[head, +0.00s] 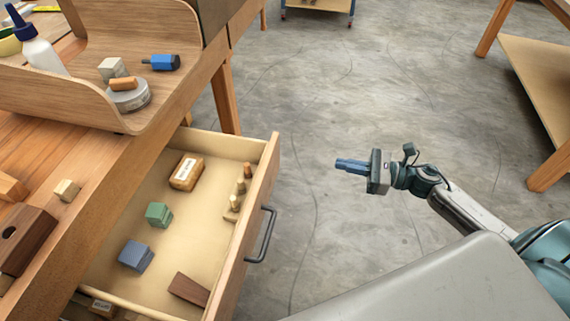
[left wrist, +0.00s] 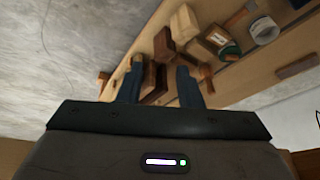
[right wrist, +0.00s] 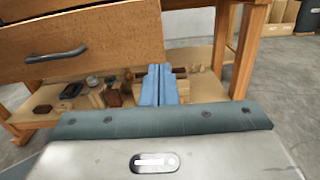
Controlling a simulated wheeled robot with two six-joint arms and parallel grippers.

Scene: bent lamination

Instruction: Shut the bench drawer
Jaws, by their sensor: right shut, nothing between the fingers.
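The bench drawer (head: 183,234) stands pulled out from the wooden bench (head: 110,165) in the head view. Its front panel with a dark bar handle (head: 262,235) faces right. Inside lie a labelled wooden block, a green block, a blue-grey block, a dark brown piece and small pegs. My right gripper (head: 350,166) is shut and empty, in the air right of the drawer front and apart from it. The right wrist view shows the drawer front (right wrist: 100,45) and its handle (right wrist: 56,54) up and left of the fingers. My left gripper (left wrist: 158,82) shows only in the left wrist view, its fingers apart.
A curved wooden tray (head: 60,95) on the bench holds a glue bottle (head: 40,50), a tape roll and small blocks. A brown block (head: 25,238) lies on the bench top. Another table (head: 530,80) stands at the right. The floor (head: 370,90) between is clear.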

